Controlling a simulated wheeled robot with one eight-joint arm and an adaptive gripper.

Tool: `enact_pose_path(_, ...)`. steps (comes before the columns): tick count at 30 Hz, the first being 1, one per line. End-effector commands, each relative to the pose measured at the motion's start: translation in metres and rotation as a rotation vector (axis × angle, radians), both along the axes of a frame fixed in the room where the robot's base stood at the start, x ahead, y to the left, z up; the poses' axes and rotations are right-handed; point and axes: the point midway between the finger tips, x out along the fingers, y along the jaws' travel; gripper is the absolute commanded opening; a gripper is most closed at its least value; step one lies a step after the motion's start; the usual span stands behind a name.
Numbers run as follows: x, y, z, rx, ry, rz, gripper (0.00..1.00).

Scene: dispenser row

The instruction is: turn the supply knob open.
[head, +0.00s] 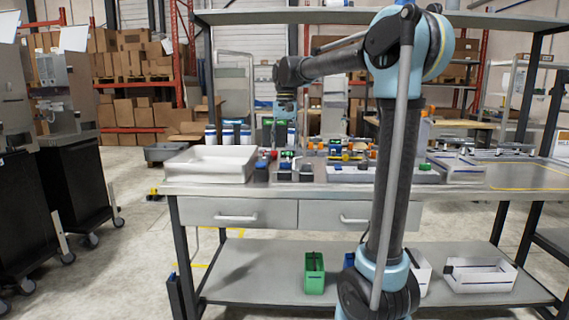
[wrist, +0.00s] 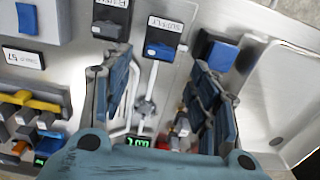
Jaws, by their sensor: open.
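In the wrist view, a label reading SUPPLY (wrist: 165,23) sits above a dark block with a blue face, the supply knob (wrist: 160,50). My gripper (wrist: 162,65) is open, with one blue-grey finger to the left of the knob and one to the right. The knob shows in the gap near the fingertips, with no visible contact. How far the tips are from it in depth is unclear. In the head view my wrist hangs down over the cluttered bench (head: 335,187); the knob is too small to tell there.
Another labelled dark block (wrist: 111,20) is left of the knob, and a blue block (wrist: 215,50) is close by the right finger. A green display (wrist: 137,141) shows between the fingers. A white tray (head: 212,178) stands at the bench's left end.

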Motion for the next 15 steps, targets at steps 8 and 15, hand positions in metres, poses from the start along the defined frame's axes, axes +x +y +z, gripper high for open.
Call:
enact_pose_path(8,0.0,0.0,-0.046,0.0,0.0,0.0,0.55)
enact_pose_path(15,0.0,0.0,-0.067,0.0,0.0,0.0,0.55)
